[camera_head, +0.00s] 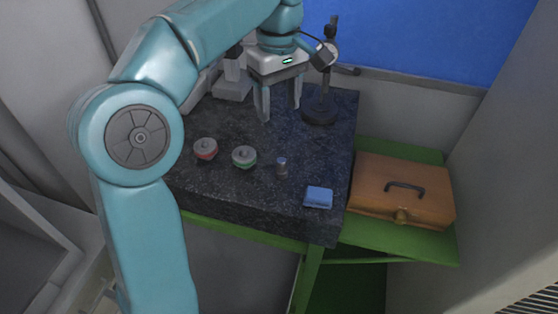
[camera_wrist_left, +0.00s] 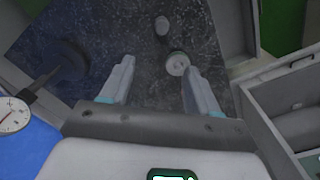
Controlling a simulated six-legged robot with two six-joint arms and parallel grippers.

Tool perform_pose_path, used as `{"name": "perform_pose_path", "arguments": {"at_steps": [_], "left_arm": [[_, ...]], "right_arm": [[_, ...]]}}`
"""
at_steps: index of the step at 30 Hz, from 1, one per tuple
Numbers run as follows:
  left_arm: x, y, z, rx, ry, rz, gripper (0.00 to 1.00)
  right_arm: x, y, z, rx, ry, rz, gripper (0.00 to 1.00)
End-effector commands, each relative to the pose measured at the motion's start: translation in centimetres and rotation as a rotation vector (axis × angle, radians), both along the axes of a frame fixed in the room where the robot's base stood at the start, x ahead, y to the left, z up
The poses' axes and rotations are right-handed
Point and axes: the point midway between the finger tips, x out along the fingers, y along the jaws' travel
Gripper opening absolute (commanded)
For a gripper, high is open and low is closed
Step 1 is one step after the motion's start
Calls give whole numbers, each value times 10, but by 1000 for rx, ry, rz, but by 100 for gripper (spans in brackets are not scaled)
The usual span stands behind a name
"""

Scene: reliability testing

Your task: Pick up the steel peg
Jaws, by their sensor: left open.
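The steel peg (camera_head: 282,168) appears in the head view as a small upright cylinder with a bluish top and a brownish side, on the dark stone slab (camera_head: 330,160). My left gripper (camera_head: 281,113) is open and empty above the slab, behind the peg and apart from it. In the left wrist view the open fingers (camera_wrist_left: 159,64) point toward the slab. A small grey rounded object (camera_wrist_left: 162,28) lies beyond the fingertips; it looks like the peg, but I cannot be sure. My right gripper is not in view.
A blue block (camera_head: 318,197) lies near the front right edge. A black gauge stand (camera_head: 320,113) stands behind right. An orange case (camera_head: 402,190) rests on the green shelf (camera_head: 440,240).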

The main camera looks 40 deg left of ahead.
Motion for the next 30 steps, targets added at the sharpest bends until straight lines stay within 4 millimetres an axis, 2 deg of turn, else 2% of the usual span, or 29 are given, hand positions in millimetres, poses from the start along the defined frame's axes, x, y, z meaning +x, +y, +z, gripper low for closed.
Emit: {"name": "perform_pose_path", "arguments": {"at_steps": [4, 12, 20, 27, 30], "left_arm": [[-5, -3, -30, -1, 6, 0, 61], [-7, -4, -89, 0, 4, 1, 61], [-6, -4, -112, -1, 2, 0, 61], [-8, -6, -149, -1, 5, 0, 61], [-6, -6, -157, 0, 3, 0, 61]], "right_arm": [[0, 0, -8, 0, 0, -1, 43], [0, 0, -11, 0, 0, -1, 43], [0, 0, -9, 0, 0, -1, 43], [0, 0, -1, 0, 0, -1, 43], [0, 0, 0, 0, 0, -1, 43]]}}
